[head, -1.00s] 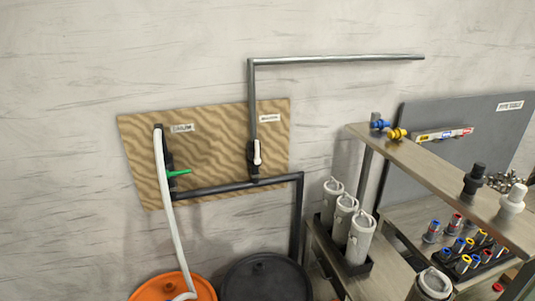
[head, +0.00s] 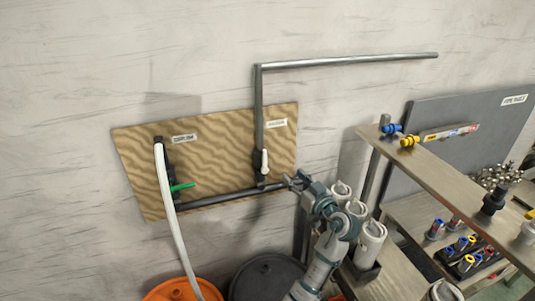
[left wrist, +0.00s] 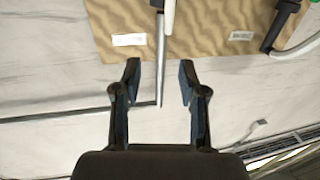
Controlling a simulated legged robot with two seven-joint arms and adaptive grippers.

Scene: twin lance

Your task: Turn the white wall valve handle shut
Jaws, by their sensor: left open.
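The white valve handle (head: 264,161) points up along the grey vertical pipe (head: 259,110) on the tan wavy wall board (head: 220,155). It also shows at the top edge of the left wrist view (left wrist: 168,14), partly cut off. My left gripper (head: 289,181) is just right of and below the handle in the head view, apart from it. In the left wrist view its two fingers (left wrist: 160,75) are spread and empty, with the grey pipe seen between them. My right gripper is in neither view.
A green handle (head: 182,187) and a white hose (head: 172,215) are at the board's left. A dark pipe (head: 225,199) runs along the bottom. Orange (head: 172,291) and black (head: 262,280) drums stand below. A cluttered shelf (head: 445,185) with white canisters (head: 371,238) stands right.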

